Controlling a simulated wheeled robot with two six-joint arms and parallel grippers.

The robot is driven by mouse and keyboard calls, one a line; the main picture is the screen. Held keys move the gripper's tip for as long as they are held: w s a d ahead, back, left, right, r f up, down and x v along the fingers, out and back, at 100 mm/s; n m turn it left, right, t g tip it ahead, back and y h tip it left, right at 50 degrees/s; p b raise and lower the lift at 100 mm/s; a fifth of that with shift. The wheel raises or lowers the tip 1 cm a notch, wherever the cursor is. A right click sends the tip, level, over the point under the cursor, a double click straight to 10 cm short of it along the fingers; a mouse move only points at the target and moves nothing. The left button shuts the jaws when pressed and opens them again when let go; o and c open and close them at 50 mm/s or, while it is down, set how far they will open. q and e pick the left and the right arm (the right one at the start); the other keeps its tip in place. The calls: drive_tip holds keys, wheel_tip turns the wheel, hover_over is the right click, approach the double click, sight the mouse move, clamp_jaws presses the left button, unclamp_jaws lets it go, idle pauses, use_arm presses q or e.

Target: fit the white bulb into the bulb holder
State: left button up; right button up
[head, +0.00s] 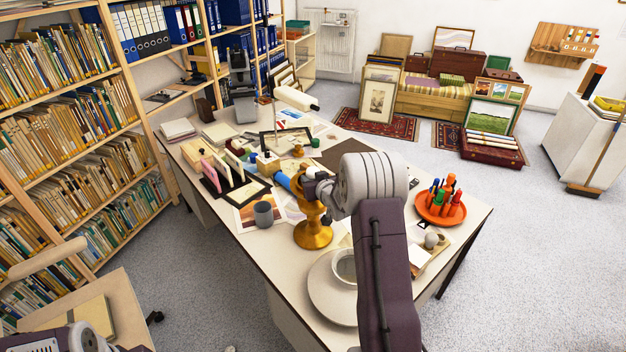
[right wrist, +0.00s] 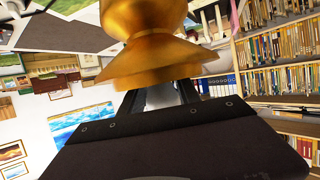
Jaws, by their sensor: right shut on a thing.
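My right gripper (head: 308,185) is over the desk, shut on the upper part of a brass, goblet-shaped stand (head: 313,234). The stand is about upright, with its round foot down. I cannot tell whether the foot touches the desk. In the right wrist view the brass stand (right wrist: 158,45) is close and covers the fingertips. I cannot make out a white bulb for certain; it may be hidden or too small. I cannot tell whether the brass stand is the bulb holder. My left gripper is outside the view.
The desk (head: 262,262) is crowded. A grey cup (head: 264,214) and a blue object (head: 284,180) are left of the stand. A plate (head: 322,293) with a bowl (head: 344,266) is in front. An orange tray (head: 440,212) with several bottles is at right.

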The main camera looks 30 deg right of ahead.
drive_tip(key=shift+s+f, duration=0.1)
drive_tip(key=shift+f, duration=0.3)
drive_tip(key=o, duration=1)
drive_tip(key=shift+o, duration=0.2)
drive_tip(key=shift+r+p, duration=0.4)
drive_tip(key=shift+r, duration=0.1)
drive_tip(key=shift+s+r, duration=0.15)
drive_tip(key=shift+r, duration=0.05)
drive_tip(key=v, duration=1.2)
drive_tip(key=s+a+f+n+g+y, duration=0.1)
drive_tip(key=s+a+f+g, duration=0.4)
drive_tip(key=s+a, duration=0.3)
drive_tip(key=s+a+f+n+g+y, duration=0.1)
drive_tip(key=s+a+f+g, duration=0.5)
drive_tip(key=s+a, duration=0.3)
drive_tip(key=s+g, duration=0.1)
drive_tip(key=s, duration=0.3)
drive_tip(key=shift+s+a+f+y+b, duration=0.2)
drive_tip(key=shift+s+a+y+b, duration=0.1)
drive_tip(key=shift+y, duration=0.1)
